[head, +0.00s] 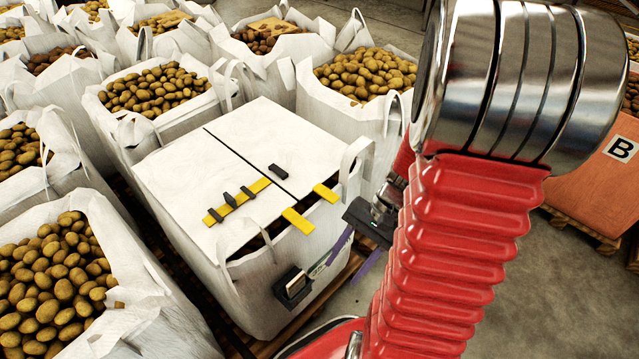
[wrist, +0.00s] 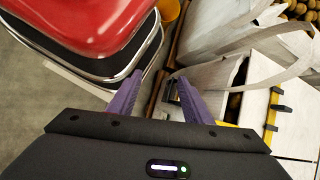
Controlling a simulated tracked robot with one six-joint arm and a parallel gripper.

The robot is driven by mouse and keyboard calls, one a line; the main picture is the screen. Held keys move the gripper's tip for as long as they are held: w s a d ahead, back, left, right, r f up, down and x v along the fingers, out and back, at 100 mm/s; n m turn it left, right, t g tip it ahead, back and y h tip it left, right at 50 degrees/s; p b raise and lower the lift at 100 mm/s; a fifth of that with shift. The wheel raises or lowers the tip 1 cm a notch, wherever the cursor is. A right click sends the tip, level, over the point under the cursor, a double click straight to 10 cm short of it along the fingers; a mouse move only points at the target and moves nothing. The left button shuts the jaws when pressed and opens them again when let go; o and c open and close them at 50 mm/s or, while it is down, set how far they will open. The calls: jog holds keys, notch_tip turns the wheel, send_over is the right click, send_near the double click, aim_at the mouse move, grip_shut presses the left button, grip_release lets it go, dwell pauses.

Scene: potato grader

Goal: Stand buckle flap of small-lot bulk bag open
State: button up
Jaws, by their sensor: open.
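The white small-lot bulk bag (head: 170,190) stands mid-left in the head view, its top covered by two flat white flaps with a dark seam between them. The left flap (head: 190,165) lies flat and carries a yellow strip with black buckles (head: 237,201); they also show at the right of the wrist view (wrist: 272,115). Two yellow tabs (head: 298,220) stick out at the front edge. My gripper (head: 342,273) is open beside the bag's right side, low and apart from the flaps; its purple fingers (wrist: 160,76) show nothing held.
A black box with a pale face (head: 292,285) is on the bag's near side, close to my gripper. Loop handles (head: 357,157) rise at the bag's corners. Open potato-filled bags (head: 55,285) crowd the left and back.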

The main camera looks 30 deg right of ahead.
notch_tip(320, 180, down, 3)
jog(key=m+t+y, duration=0.1)
jog(key=m+y, duration=0.1)
jog(key=m, duration=0.1)
jog(key=m+t+h, duration=0.4)
jog(key=m+t, duration=1.3)
send_near(337, 201)
jog(key=s, duration=0.2)
jog(key=shift+w+d+r, duration=0.1)
jog(key=shift+w+d, duration=0.15)
jog(key=shift+w, duration=0.1)
jog(key=shift+f+x, duration=0.1)
jog(key=shift+x, duration=3.3)
jog(key=shift+f+x, duration=0.15)
jog(key=shift+x, duration=3.3)
jog(key=shift+a, duration=0.15)
jog(key=shift+c, duration=0.3)
grip_shut()
